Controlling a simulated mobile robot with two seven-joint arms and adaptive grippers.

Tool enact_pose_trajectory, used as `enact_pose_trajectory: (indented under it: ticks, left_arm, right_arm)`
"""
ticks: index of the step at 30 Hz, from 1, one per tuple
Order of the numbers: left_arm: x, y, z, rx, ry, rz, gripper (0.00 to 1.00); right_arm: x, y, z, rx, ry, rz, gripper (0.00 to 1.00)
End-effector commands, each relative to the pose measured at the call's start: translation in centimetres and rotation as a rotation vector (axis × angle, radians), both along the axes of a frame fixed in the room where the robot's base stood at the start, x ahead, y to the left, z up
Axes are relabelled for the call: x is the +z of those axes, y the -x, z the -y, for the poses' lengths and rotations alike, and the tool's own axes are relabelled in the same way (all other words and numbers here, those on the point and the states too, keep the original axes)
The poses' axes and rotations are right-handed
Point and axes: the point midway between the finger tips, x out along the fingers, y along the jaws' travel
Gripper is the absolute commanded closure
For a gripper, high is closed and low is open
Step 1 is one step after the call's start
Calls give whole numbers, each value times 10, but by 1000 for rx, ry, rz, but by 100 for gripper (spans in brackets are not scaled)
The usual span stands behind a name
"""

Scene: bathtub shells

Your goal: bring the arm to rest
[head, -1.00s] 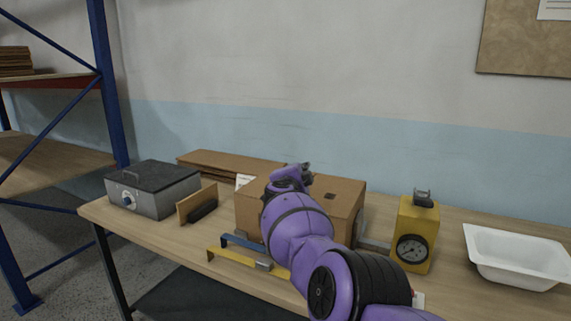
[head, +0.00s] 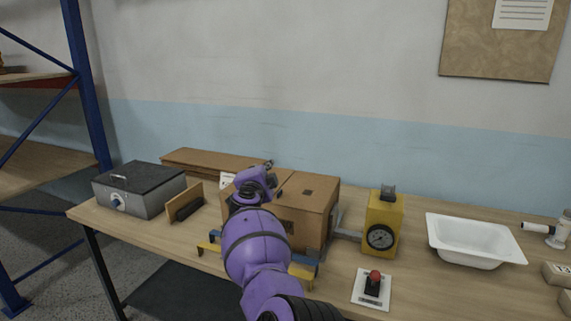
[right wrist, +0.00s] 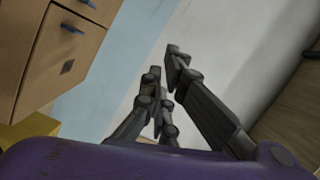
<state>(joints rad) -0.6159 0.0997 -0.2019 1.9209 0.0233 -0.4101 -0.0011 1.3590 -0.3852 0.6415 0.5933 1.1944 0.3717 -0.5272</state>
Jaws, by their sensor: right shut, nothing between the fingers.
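My purple right arm (head: 257,245) reaches up from the bottom of the head view, across the bench. My right gripper (head: 268,165) is small and partly hidden behind its wrist, seen over the back of a cardboard box (head: 313,205). In the right wrist view my dark gripper fingers (right wrist: 163,66) are shut with nothing held, in front of the wall. The box shows beside them at the left of that view (right wrist: 62,48), apart from the fingers. My left gripper is not in view.
The wooden bench (head: 225,265) carries a grey box with a dial (head: 140,190), a brown upright board (head: 185,203), a yellow gauge block (head: 384,222), a red-button switch (head: 372,286) and a white tub (head: 474,240). A blue rack (head: 88,90) stands at left. Above the bench is open air.

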Motion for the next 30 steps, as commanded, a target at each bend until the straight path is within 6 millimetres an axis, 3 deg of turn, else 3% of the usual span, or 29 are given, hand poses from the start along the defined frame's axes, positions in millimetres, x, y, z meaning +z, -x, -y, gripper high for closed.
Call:
enact_pose_trajectory:
  ticks: [3,6,9,13,17,20,26,30]
  left_arm:
    - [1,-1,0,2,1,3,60]
    - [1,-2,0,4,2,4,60]
    - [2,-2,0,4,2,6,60]
    - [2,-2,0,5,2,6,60]
    - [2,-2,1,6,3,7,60]
    - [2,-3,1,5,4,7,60]
    - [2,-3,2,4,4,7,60]
    - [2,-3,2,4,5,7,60]
  right_arm:
    - [49,-4,4,27,23,105,100]
    - [79,-6,24,45,77,199,100]
    - [82,-3,54,54,162,259,100]
    - [61,6,92,63,283,284,100]
    - [17,25,133,76,424,267,100]
    - [-33,50,165,94,553,221,100]
    - [-148,128,219,156,797,68,100]
    - [-225,198,247,212,934,-60,100]
